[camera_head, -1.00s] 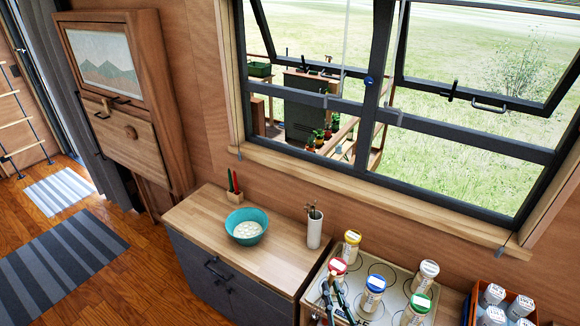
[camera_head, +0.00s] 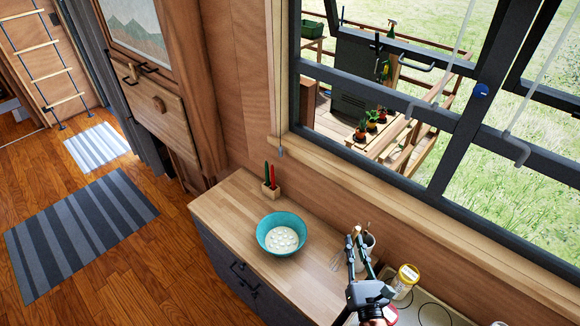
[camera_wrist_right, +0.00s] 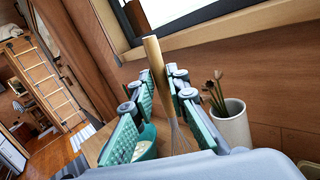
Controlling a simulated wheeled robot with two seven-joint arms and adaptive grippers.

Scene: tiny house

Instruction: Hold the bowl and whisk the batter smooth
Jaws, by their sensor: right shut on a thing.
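The teal bowl (camera_head: 270,240) sits upright on the wooden counter, with pale, lumpy-looking batter (camera_head: 285,240) inside. Part of the bowl also shows in the right wrist view (camera_wrist_right: 146,146), behind the fingers. My right gripper (camera_head: 356,240) is to the right of the bowl, apart from it. In the right wrist view its green-padded fingers (camera_wrist_right: 160,88) are shut on the whisk (camera_wrist_right: 154,58), around its wooden handle. The whisk stands nearly upright, handle up, with its wire end (camera_wrist_right: 178,138) below the fingers and outside the bowl. My left gripper is not in view.
A yellow-labelled jar (camera_head: 405,280) stands at the right. The wooden counter (camera_head: 225,205) is clear left of the bowl.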

